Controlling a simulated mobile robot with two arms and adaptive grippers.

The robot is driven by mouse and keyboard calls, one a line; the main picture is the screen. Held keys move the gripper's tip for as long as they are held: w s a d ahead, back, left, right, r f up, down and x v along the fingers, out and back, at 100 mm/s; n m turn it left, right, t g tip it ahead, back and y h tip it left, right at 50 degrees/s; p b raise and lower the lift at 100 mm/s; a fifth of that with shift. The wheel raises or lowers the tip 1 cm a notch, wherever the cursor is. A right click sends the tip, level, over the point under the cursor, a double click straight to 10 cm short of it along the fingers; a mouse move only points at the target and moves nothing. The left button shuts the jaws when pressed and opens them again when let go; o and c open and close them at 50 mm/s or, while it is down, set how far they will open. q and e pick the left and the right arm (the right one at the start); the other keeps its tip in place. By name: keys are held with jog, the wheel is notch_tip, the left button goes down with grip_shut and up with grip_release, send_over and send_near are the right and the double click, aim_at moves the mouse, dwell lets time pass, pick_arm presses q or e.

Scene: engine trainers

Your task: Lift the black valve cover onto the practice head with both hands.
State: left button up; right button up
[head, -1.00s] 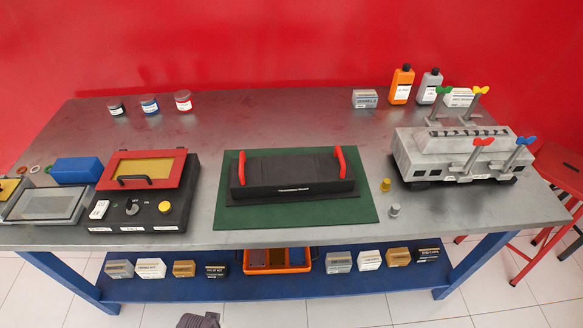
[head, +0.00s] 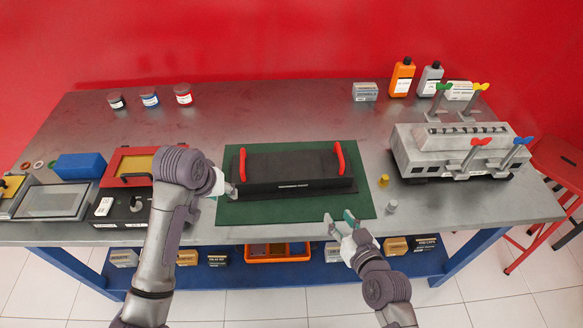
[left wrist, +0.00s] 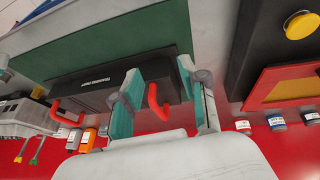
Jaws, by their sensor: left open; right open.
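The black valve cover (head: 290,172) lies flat on a green mat (head: 262,211), with a red handle (head: 243,164) at its left end and another (head: 340,162) at its right end. My left gripper (head: 227,189) is open beside the left end. In the left wrist view, the near red handle (left wrist: 157,102) appears between its spread fingers (left wrist: 165,98); I cannot tell if they are around it. My right gripper (head: 339,221) is open and empty over the mat's front right edge, apart from the cover. The grey practice head (head: 448,165) stands at the right, with coloured levers.
A black test box with a red-framed lid (head: 128,163) stands left of the mat, partly behind my left arm. Small brass (head: 384,181) and grey (head: 391,206) pieces stand between mat and practice head. Bottles (head: 401,80) and jars (head: 183,94) stand at the back.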

pick_arm(q)
send_near(242, 157)
jog(key=s+r, duration=0.2)
pick_arm(e)
jog(key=w+d+r+m+t+h, duration=0.1)
jog(key=w+m+t, duration=0.1)
jog(key=w, duration=0.1)
jog(key=w+d+r+m+t+h, duration=0.1)
jog(key=t, duration=0.1)
jog(key=shift+w+d+r+h, duration=0.25)
jog(key=shift+d+r+h, duration=0.05)
jog(key=shift+r, duration=0.05)
jog(key=shift+d+r+h, duration=0.1)
jog(key=shift+d+h, duration=0.05)
jog(key=shift+h, duration=0.15)
pick_arm(q)
jog(key=shift+w+a+r+n, duration=0.3)
jog(key=shift+a+n, duration=0.1)
jog(key=shift+n, duration=0.1)
pick_arm(e)
jog(key=shift+r, duration=0.1)
pick_arm(q)
jog(key=x, duration=1.4)
jog(key=shift+w+d+r, duration=0.15)
pick_arm(e)
jog(key=w, duration=0.9)
jog(key=w+a, duration=0.1)
jog(key=w, duration=0.3)
jog(key=shift+w, duration=0.4)
